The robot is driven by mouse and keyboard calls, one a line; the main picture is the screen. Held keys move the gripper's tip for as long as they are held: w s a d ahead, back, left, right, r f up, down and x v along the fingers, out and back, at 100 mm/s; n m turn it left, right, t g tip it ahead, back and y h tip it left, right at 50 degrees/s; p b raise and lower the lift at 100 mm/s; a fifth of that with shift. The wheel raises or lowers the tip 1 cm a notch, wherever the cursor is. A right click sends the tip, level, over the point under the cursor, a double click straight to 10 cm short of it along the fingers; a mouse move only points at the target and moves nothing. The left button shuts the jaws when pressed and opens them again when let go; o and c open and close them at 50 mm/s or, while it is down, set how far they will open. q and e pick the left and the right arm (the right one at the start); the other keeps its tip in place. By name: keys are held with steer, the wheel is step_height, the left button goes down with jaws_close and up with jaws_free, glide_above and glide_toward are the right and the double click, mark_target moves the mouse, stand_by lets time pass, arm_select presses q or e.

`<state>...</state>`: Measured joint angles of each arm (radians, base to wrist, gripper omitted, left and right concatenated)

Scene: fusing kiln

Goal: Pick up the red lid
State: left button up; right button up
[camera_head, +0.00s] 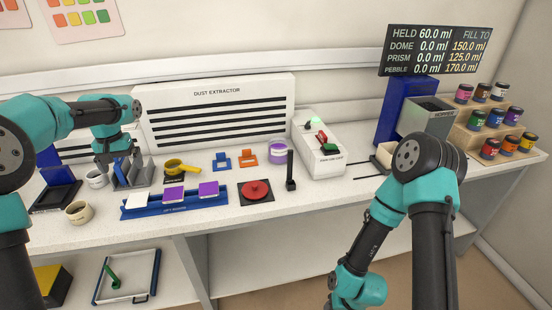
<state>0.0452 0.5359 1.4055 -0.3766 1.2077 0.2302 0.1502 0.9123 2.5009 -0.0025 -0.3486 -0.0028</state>
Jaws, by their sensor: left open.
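The red lid (255,189) is a round red disc with a small knob. It lies on a dark square pad (257,199) on the white bench, right of the blue rack. My left gripper (116,167) is open at the left of the bench, over a grey holder (136,173) with a blue piece in it. It is well left of the lid and apart from it. Whether the fingers touch the blue piece is hard to tell. My right arm comes down at the lower right, and its gripper is out of the frame.
A blue rack (132,212) with white and purple tiles lies left of the lid. A black post (291,172) stands close to its right. A purple jar (278,153), a yellow scoop (177,166) and small blue and orange stands are behind. The bench front is clear.

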arm_select(q)
steer(key=shift+c, duration=0.3)
steer(key=c, duration=0.9)
steer(key=shift+o, duration=0.2)
steer(key=w+d+r+m, duration=0.1)
steer(key=w+d+m, duration=0.1)
steer(key=d+m, duration=0.9)
steer(key=w+d+r+m, duration=0.1)
steer(key=d+m, duration=1)
steer(key=d, duration=1.8)
steer(key=shift+w+r+m, duration=0.2)
steer(key=shift+w+m, duration=0.1)
steer(key=shift+w, duration=0.25)
glide_above(255, 186)
step_height(255, 186, down, 12)
steer(key=shift+f, duration=0.1)
